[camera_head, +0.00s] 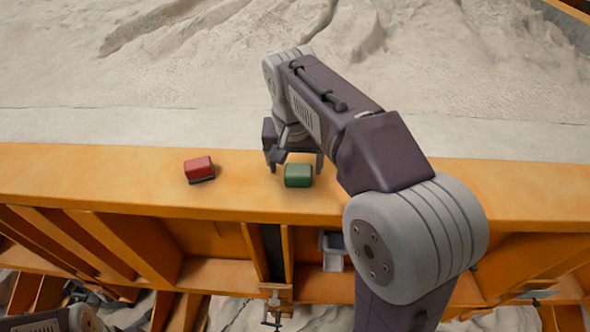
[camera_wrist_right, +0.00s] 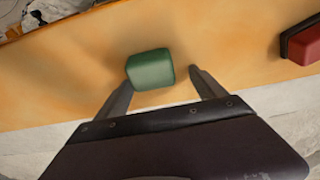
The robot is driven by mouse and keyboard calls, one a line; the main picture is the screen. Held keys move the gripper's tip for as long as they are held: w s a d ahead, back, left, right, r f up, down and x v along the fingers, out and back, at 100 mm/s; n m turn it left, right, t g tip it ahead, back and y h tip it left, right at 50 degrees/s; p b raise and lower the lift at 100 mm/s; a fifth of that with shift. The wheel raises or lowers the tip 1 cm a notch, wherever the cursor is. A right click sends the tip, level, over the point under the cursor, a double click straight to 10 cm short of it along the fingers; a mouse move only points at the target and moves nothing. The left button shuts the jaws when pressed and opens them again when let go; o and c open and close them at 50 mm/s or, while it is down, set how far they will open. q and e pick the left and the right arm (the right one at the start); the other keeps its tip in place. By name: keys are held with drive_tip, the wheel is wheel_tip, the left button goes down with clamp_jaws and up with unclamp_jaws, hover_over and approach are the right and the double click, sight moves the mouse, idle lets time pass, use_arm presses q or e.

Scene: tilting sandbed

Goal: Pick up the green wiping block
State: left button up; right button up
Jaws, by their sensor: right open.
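The green wiping block (camera_head: 298,175) lies on the orange ledge, right of a red block (camera_head: 199,169). My right gripper (camera_head: 296,166) is open close to the green block, with its fingers pointing down toward the ledge. In the right wrist view the green block (camera_wrist_right: 150,69) shows between and just beyond the two fingertips (camera_wrist_right: 160,78), nearer the left finger. I cannot tell whether that finger touches it. The red block also shows in the right wrist view (camera_wrist_right: 303,42). My left gripper cannot be made out; only part of an arm shows at the bottom left of the head view.
The orange ledge (camera_head: 100,178) runs across the frame, with pale sand (camera_head: 190,75) behind it. Orange ribs and open gaps lie below its front edge. The ledge left of the red block is clear.

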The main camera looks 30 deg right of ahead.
drive_tip(key=shift+s+d+f, duration=0.15)
drive_tip(key=shift+s+f, duration=0.05)
drive_tip(key=shift+f, duration=0.05)
drive_tip(key=shift+s+r, duration=0.25)
drive_tip(key=shift+s, duration=0.7)
drive_tip(key=c, duration=0.3)
drive_tip(key=shift+w+a+f, duration=0.1)
drive_tip(key=shift+w+a, duration=0.1)
drive_tip(key=shift+w, duration=0.2)
drive_tip(key=c, duration=1)
use_arm(q)
drive_tip(key=shift+s+r, duration=0.2)
drive_tip(key=shift+s, duration=0.65)
use_arm(e)
drive_tip(key=shift+s, duration=0.1)
drive_tip(key=shift+c, duration=0.7)
